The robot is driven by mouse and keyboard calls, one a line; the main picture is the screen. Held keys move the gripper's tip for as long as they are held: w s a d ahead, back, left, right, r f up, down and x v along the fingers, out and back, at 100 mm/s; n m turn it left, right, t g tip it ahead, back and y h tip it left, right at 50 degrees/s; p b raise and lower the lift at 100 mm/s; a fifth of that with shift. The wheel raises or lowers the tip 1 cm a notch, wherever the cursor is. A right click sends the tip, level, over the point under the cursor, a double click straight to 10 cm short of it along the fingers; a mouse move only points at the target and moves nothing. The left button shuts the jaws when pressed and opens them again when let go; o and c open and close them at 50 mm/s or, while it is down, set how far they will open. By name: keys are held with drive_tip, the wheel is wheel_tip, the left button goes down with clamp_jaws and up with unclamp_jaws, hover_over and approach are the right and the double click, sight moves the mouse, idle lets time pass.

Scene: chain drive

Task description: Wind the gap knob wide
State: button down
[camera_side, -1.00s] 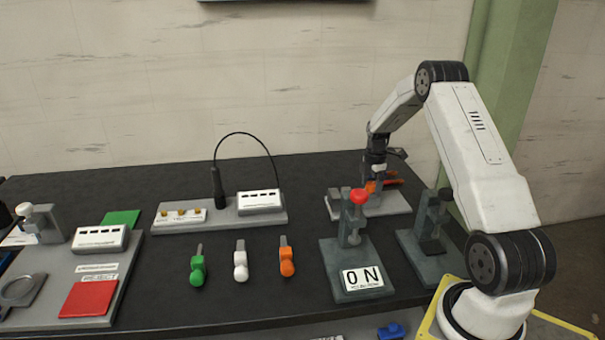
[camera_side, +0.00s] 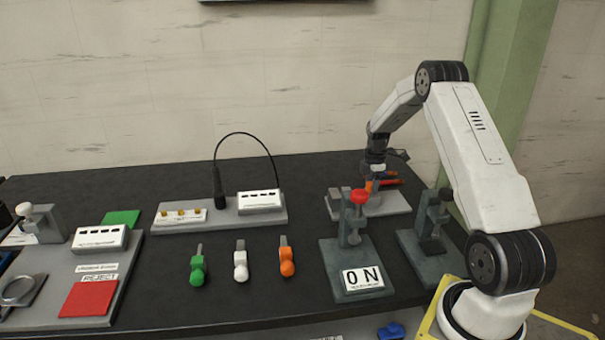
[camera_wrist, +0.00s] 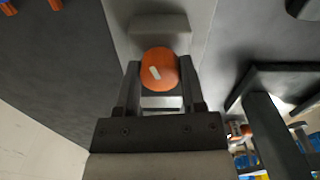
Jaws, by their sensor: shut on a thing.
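The gap knob, as I take it, is an orange round knob with a pale mark on its top (camera_wrist: 158,68). It stands on a grey block fixture (camera_wrist: 158,24) in the wrist view. My gripper (camera_wrist: 160,85) is shut on the knob, one finger on each side. In the side view my gripper (camera_side: 374,182) reaches down at the back right over the light grey base plate (camera_side: 388,206). Bits of orange show beside it there, and the knob itself is mostly hidden.
A dark stand with a red knob (camera_side: 359,196) and an "0 N" label stands in front of the fixture, with another dark stand (camera_side: 433,225) to its right. Green (camera_side: 198,266), white (camera_side: 240,262) and orange (camera_side: 287,258) handled tools lie on the open black table.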

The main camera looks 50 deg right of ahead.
drive_tip(key=m, duration=1)
drive_tip(key=shift+m, duration=0.3)
drive_tip(key=m, duration=0.5)
drive_tip(key=shift+r, duration=0.1)
drive_tip(key=m, duration=0.5)
drive_tip(key=shift+m, duration=0.4)
drive_tip(key=m, duration=1.6)
drive_tip(key=shift+w, duration=0.1)
drive_tip(key=m, duration=0.6)
